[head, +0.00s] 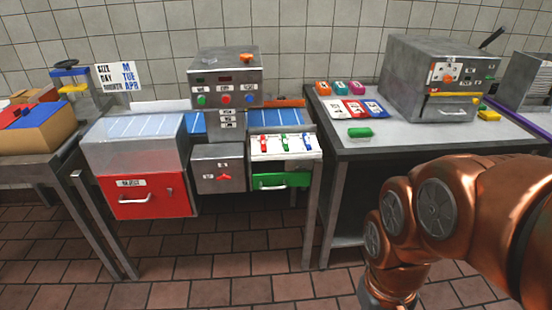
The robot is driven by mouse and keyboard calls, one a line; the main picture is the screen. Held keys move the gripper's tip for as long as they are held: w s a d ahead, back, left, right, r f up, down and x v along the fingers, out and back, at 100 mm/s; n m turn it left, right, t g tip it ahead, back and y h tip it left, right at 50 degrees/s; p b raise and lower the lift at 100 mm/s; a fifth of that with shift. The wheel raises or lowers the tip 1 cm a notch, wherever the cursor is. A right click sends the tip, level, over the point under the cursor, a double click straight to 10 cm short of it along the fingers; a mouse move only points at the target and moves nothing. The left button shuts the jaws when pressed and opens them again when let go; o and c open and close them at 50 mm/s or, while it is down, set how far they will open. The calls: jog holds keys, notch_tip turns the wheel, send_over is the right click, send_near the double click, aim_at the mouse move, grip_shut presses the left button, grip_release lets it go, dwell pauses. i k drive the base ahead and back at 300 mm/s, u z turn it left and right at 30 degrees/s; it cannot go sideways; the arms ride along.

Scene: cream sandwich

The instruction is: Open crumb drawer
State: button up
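No drawer carries a readable crumb label, so I cannot tell which one is the crumb drawer. A red drawer front (150,203) with a white handle and a label, perhaps "reject", is flush under the left bin. A grey metal box (217,168) with a small red knob sits shut at the middle. A green drawer front (282,182) with a pale handle is at the right, under a white panel with red, green and blue clips. My copper arm fills the lower right; my gripper is below the picture edge and hidden.
A control box (226,80) with buttons stands above the line. On the right table (405,135) are a metal machine (432,80) with a front handle, coloured cards and a green block (361,132). A cardboard box (40,128) is at the left. The tiled floor in front is clear.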

aim_at(267, 175)
jog(key=u, duration=0.05)
jog(key=k, duration=0.5)
jog(key=u, duration=1.25)
jog(key=i, duration=0.6)
jog(key=z, duration=0.05)
